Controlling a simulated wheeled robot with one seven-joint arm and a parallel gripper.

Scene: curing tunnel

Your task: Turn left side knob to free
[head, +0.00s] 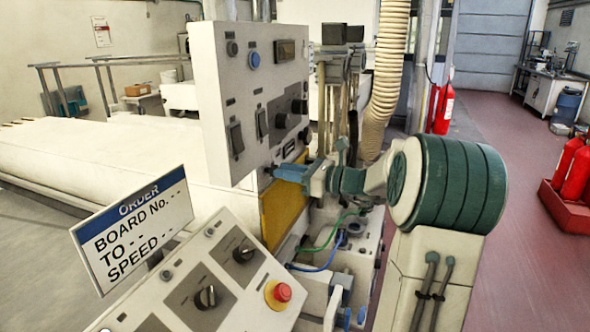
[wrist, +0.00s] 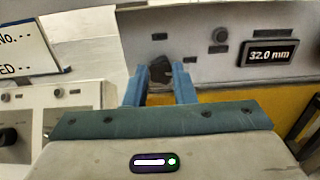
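A dark knob (wrist: 160,68) sits on a pale panel in the wrist view, between the two blue fingertips of my gripper (wrist: 157,76). The fingers stand apart, one on each side of the knob. I cannot tell whether either finger touches it. In the head view my gripper (head: 276,172) reaches left to the lower edge of the upright control panel (head: 222,80), above a yellow panel (head: 284,205). The knob in front of the fingers is hidden there, and its setting cannot be read.
A display (wrist: 270,52) reading 32.0 mm is right of the knob. A sloped console (head: 180,275) with knobs and a red button (head: 282,292) stands in front. Green and blue cables (head: 322,268) run below my arm.

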